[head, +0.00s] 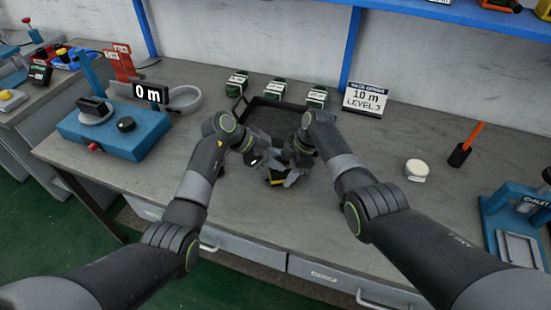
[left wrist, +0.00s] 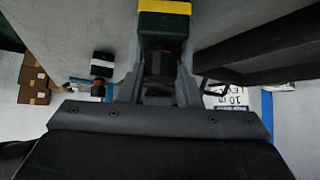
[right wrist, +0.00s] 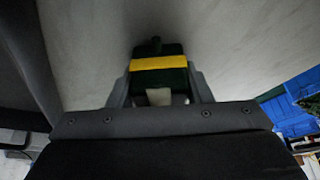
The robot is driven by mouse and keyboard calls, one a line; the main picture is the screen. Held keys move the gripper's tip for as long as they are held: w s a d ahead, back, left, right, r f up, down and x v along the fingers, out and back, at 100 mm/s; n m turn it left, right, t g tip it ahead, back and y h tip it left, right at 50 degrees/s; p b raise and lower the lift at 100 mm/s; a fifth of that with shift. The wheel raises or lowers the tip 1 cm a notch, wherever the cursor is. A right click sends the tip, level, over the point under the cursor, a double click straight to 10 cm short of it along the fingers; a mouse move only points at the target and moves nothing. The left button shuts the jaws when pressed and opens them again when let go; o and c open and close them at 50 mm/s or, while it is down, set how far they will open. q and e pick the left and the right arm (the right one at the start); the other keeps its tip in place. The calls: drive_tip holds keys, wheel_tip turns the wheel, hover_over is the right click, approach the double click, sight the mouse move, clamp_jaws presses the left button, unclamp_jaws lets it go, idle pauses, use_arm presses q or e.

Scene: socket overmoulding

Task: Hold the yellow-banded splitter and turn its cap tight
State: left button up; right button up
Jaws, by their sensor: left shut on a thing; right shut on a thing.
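The yellow-banded splitter (head: 277,182) is a dark green block held just above the table, in front of the black tray. My left gripper (head: 257,163) and my right gripper (head: 289,164) meet at it from either side. In the left wrist view the splitter's dark body and yellow band (left wrist: 164,7) show beyond the fingers, with a narrow dark part between them. In the right wrist view the fingers flank the body below the yellow band (right wrist: 159,62).
The black tray (head: 269,124) lies just behind the grippers, with three green items (head: 275,88) beyond it. A blue machine (head: 115,130) stands left. A white round piece (head: 416,170) and a dark holder (head: 459,155) stand right. The table front is clear.

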use_arm(q)
drive_tip(key=m+g, duration=0.3)
drive_tip(key=m, duration=0.1)
drive_tip(key=shift+w+r, duration=0.1)
drive_tip(key=shift+w, duration=0.15)
drive_tip(key=shift+r+m+g, duration=0.1)
drive_tip(key=shift+m+g, duration=0.3)
drive_tip(key=shift+m, duration=0.1)
drive_tip(key=o, duration=1)
drive_tip(key=v, duration=1.2)
drive_tip(key=shift+c, duration=0.5)
